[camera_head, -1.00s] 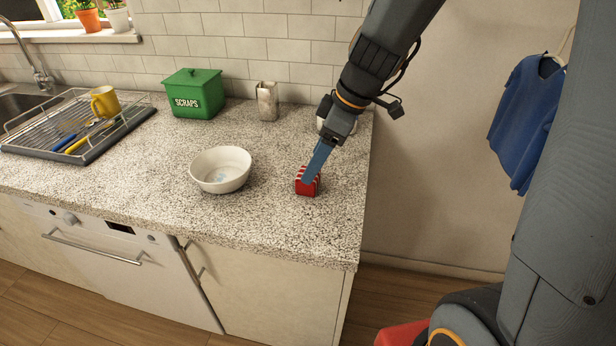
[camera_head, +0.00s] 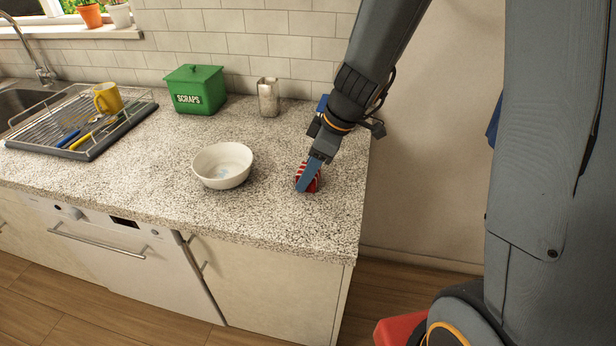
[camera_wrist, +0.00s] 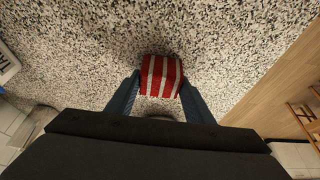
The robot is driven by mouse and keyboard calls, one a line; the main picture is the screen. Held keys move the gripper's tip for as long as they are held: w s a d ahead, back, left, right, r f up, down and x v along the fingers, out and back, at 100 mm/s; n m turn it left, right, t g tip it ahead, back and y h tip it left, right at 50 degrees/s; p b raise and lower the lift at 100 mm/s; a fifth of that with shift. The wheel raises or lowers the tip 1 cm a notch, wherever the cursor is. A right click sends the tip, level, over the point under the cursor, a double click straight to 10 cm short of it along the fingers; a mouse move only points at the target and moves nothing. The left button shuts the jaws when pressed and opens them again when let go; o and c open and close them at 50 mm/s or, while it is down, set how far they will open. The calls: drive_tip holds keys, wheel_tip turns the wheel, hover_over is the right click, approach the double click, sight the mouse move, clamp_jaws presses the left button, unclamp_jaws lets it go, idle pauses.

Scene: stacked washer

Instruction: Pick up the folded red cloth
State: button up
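The folded red cloth (camera_head: 313,183), with white stripes, lies on the speckled countertop near its right end. In the wrist view the cloth (camera_wrist: 160,76) sits between the tips of my two blue fingers. My gripper (camera_head: 304,184) points down at the cloth, and one finger covers part of it in the head view. In the wrist view my gripper (camera_wrist: 160,92) has its fingers apart, one on each side of the cloth's near part. I cannot tell whether they touch its sides.
A white bowl (camera_head: 222,166) stands left of the cloth. A green scraps bin (camera_head: 195,90) and a metal canister (camera_head: 268,97) stand near the tiled wall. A dish rack (camera_head: 80,125) with a yellow mug (camera_head: 107,98) is at far left. The counter's right edge is close.

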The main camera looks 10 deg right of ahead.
drive_tip(key=c, duration=0.5)
wheel_tip(320, 180, up, 10)
drive_tip(key=shift+r+b, duration=0.1)
drive_tip(key=shift+b, duration=0.5)
drive_tip(key=o, duration=0.5)
drive_tip(key=c, duration=0.4)
drive_tip(key=shift+o, duration=0.2)
